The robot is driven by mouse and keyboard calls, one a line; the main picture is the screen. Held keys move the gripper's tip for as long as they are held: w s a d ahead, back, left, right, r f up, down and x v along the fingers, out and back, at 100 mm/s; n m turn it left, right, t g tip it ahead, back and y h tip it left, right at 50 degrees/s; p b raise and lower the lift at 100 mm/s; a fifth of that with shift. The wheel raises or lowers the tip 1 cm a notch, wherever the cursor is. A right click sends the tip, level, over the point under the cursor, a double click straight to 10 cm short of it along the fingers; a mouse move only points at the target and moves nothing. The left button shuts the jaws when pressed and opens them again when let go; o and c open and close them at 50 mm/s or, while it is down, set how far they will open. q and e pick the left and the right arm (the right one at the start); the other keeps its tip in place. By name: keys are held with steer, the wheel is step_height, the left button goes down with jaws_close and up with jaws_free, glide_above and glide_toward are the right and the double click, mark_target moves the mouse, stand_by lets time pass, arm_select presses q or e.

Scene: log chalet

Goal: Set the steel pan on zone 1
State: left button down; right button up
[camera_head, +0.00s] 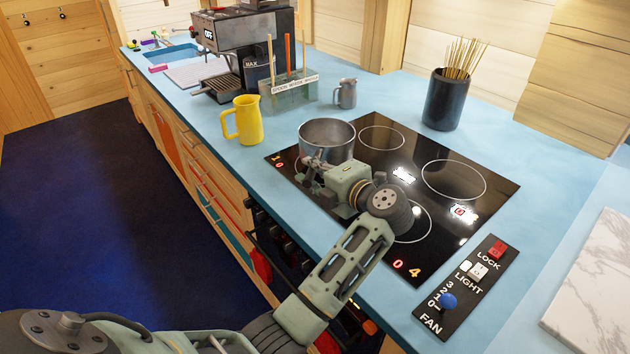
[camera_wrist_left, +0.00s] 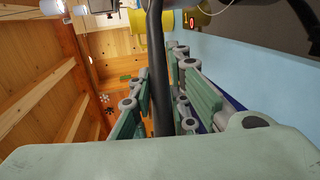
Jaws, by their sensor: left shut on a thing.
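The steel pan (camera_head: 327,138) is at the near left part of the black hob (camera_head: 350,210), over the ring by the red 1 display (camera_head: 276,158), which is zone 1. I cannot tell whether its base touches the glass. My left gripper (camera_head: 318,168) is on the pan's near side, shut on its handle. In the left wrist view the dark handle (camera_wrist_left: 158,70) runs between the fingers (camera_wrist_left: 160,105). The gripper and pan hide most of the zone 1 ring. My right gripper is not in view.
A yellow jug (camera_head: 247,120), a utensil holder (camera_head: 290,94) and a small grey pitcher (camera_head: 346,93) stand left of and behind the hob. A dark pot of sticks (camera_head: 446,102) is behind it. The control panel (camera_head: 460,290) is at right. The other rings are empty.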

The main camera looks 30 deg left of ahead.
arm_select(q)
steer(key=shift+w+a+r, duration=0.1)
steer(key=shift+w+r, duration=0.05)
step_height(320, 180, down, 3)
steer(key=shift+r+b, duration=0.1)
steer(key=shift+b, duration=0.55)
